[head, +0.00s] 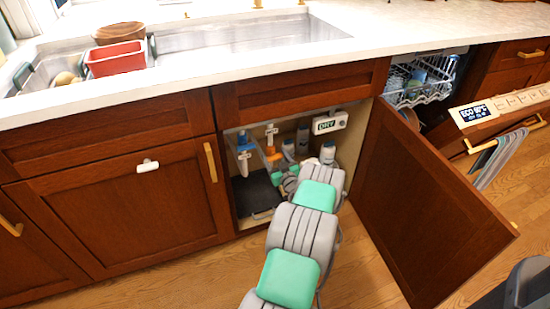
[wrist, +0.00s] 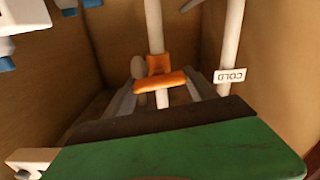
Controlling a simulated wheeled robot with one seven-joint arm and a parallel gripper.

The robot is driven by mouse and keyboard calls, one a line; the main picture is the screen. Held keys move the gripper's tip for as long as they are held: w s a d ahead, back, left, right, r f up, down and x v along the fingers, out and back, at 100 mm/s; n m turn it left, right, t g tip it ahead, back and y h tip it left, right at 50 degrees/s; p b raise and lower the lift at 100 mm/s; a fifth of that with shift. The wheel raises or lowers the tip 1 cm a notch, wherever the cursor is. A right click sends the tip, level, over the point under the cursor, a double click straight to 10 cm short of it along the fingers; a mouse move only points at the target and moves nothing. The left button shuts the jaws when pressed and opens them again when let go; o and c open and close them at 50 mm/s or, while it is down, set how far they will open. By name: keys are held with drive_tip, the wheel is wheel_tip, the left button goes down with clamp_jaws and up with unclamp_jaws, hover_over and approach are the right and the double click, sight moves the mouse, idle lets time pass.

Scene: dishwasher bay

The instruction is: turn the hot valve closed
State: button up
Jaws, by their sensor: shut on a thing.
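The hot valve has an orange handle (wrist: 160,82) on a white vertical pipe; in the wrist view it lies crosswise to the pipe. It also shows as a small orange patch in the head view (head: 270,150), inside the open sink cabinet. My gripper (wrist: 161,92) has a finger on either side of the orange handle and is shut on it. In the head view my arm reaches into the cabinet and hides most of the gripper. A second pipe with a COLD tag (wrist: 230,75) stands to the right in the wrist view.
Bottles (head: 327,153) stand at the back of the cabinet, with a DRY sign (head: 329,122) above. A dark tray (head: 255,192) lies on the left of its floor. The open cabinet door (head: 425,200) borders my arm on the right. The dishwasher rack (head: 425,85) is farther right.

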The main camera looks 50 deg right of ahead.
drive_tip(key=shift+f+m+b, duration=0.25)
drive_tip(key=shift+m+b, duration=0.15)
drive_tip(key=shift+b, duration=0.15)
drive_tip(key=shift+r+m, duration=0.25)
drive_tip(key=shift+m, duration=0.25)
drive_tip(key=o, duration=1.4)
drive_tip(key=shift+c, duration=0.2)
drive_tip(key=shift+s, duration=0.1)
drive_tip(key=p+v, duration=0.1)
drive_tip(key=v, duration=0.6)
drive_tip(key=shift+s+a, duration=0.15)
drive_tip(key=shift+s, duration=0.1)
